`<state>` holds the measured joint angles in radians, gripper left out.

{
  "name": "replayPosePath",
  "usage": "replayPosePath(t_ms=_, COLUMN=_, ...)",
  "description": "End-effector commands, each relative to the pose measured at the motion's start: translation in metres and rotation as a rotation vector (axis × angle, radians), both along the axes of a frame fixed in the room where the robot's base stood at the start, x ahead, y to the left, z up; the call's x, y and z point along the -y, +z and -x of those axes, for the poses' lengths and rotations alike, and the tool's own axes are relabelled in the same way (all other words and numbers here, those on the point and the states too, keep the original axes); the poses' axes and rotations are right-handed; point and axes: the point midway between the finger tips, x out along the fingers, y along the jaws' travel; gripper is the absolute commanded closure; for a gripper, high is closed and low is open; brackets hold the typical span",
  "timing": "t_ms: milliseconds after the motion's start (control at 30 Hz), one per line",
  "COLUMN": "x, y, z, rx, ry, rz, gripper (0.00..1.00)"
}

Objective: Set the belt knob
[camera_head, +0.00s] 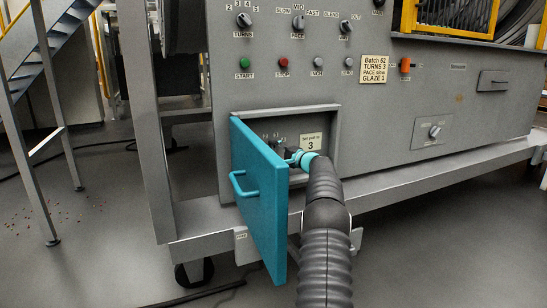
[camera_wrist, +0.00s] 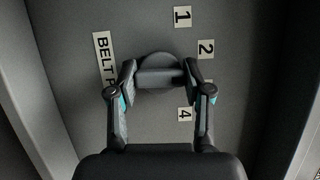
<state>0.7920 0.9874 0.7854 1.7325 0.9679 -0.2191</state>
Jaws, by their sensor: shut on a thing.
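The belt knob (camera_wrist: 160,78) is grey with a raised bar that lies crosswise in the wrist view. My gripper (camera_wrist: 161,72) is shut on this bar, one finger at each end. The marks 1 (camera_wrist: 182,16), 2 (camera_wrist: 205,49) and 4 (camera_wrist: 185,114) stand on the right of the knob; the spot between 2 and 4 is hidden by the right finger. Which mark the knob points to I cannot tell. In the head view my gripper (camera_head: 294,157) reaches into the recess (camera_head: 333,125); the knob is hidden there. A note (camera_head: 311,142) in the recess shows a 3.
The teal door (camera_head: 260,200) of the recess stands open close at the left of my arm. A label starting BELT (camera_wrist: 103,60) is left of the knob. A batch card (camera_head: 376,69) reads TURNS 3, PACE slow, GLAZE 1. Recess walls flank the gripper.

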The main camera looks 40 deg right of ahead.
Motion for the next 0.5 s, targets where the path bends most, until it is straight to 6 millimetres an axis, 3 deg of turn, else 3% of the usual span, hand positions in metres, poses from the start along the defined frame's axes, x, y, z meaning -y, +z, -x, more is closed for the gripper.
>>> replayPosePath(t_ms=500, x=0.0012, y=-0.0021, z=0.0003, rx=0.065, ry=-0.004, rz=-0.271, gripper=0.85)
